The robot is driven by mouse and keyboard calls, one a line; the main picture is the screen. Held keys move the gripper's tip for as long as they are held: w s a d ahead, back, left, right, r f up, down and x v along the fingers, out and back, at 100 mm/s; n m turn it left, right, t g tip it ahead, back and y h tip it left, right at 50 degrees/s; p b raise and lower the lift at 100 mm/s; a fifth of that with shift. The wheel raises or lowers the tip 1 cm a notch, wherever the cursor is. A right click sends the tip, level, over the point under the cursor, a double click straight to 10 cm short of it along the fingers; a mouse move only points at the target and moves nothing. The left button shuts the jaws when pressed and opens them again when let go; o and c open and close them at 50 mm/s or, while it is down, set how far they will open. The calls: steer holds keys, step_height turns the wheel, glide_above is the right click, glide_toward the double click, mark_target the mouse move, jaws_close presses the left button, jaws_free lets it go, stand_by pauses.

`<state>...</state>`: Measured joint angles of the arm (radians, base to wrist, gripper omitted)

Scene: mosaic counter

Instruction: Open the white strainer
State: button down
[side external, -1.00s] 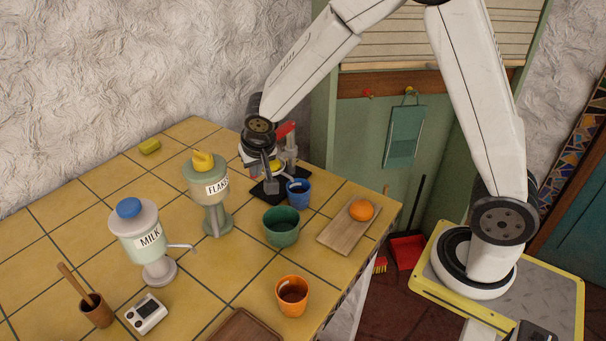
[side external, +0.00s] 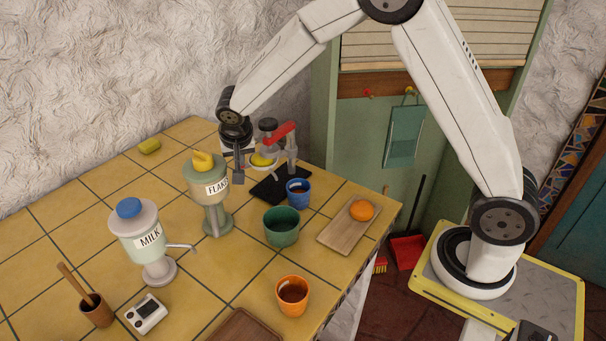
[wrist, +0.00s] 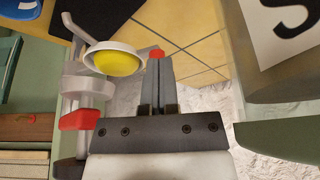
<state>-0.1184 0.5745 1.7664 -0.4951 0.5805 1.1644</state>
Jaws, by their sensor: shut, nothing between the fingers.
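The white strainer (side external: 263,169) is a round white cup with yellow inside, on the press above the black mat. In the wrist view the strainer (wrist: 96,47) is left of my fingers, its yellow inside facing the camera. The press has a red lever (side external: 282,133) and a dark round knob (side external: 267,124). My gripper (side external: 238,181) is shut and empty, just left of the strainer.
The green FLAKES dispenser (side external: 204,185) stands close left of my gripper. The black mat (side external: 282,187) lies under the press. A blue cup (side external: 298,193) and a green cup (side external: 281,227) stand in front.

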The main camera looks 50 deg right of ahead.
steer(key=shift+w+d, duration=0.2)
steer(key=shift+w, duration=0.5)
stand_by(0.3)
steer(key=v, duration=0.8)
stand_by(0.4)
